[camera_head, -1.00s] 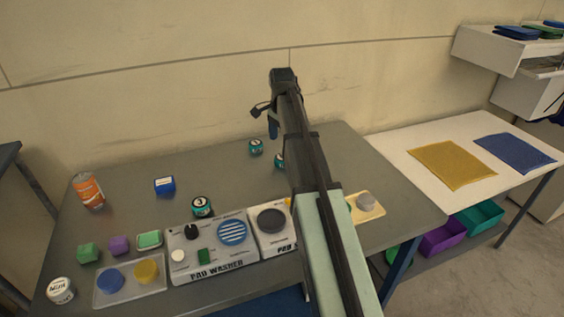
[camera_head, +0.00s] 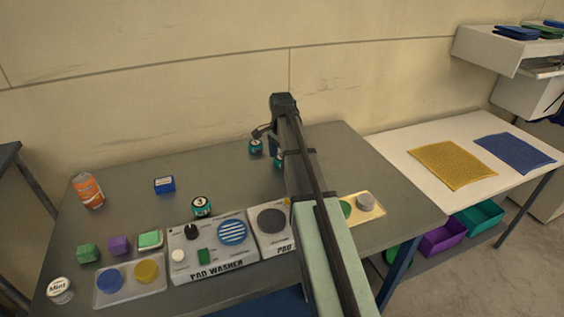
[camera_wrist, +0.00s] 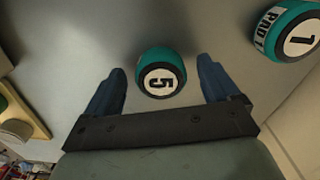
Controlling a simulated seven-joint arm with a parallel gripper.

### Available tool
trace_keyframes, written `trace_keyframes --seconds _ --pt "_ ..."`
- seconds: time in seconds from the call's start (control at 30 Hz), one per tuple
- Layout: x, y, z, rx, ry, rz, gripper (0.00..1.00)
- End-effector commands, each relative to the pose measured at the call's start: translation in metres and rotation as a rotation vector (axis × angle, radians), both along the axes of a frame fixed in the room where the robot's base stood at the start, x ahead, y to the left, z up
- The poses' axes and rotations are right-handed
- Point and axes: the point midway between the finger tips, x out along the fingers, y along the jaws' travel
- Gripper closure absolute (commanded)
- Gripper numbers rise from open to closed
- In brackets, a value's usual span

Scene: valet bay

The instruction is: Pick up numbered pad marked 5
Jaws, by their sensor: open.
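The pad marked 5 (camera_wrist: 160,74) is a round teal and black pad with a white numbered face. In the wrist view it sits on the grey table between the fingers of my gripper (camera_wrist: 162,66), with a gap on each side. My gripper is open and holds nothing. In the head view the gripper (camera_head: 270,137) is low over the back of the table, and my arm mostly hides a teal pad (camera_head: 278,161), seemingly the same one. The pad marked 1 (camera_wrist: 290,30) lies to the right in the wrist view.
Another teal pad (camera_head: 255,146) stands close left of my gripper. A pad marked 3 (camera_head: 202,206) stands by the pad washer (camera_head: 213,262). A yellow tray (camera_head: 372,219) lies right of my arm. The wall (camera_head: 200,110) is close behind. Open table lies to the left.

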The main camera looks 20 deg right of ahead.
Motion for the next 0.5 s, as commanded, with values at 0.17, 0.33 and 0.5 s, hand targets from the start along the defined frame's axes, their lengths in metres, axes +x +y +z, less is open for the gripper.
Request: trace_keyframes --seconds 0.17,0.33,0.5 --pt "0.0001 -0.0001 0.0003 0.0 0.0 0.0 0.12" --pt "0.0001 -0.0001 0.0004 0.0 0.0 0.0 0.29" --pt "0.0001 -0.0001 0.0004 0.0 0.0 0.0 0.45"
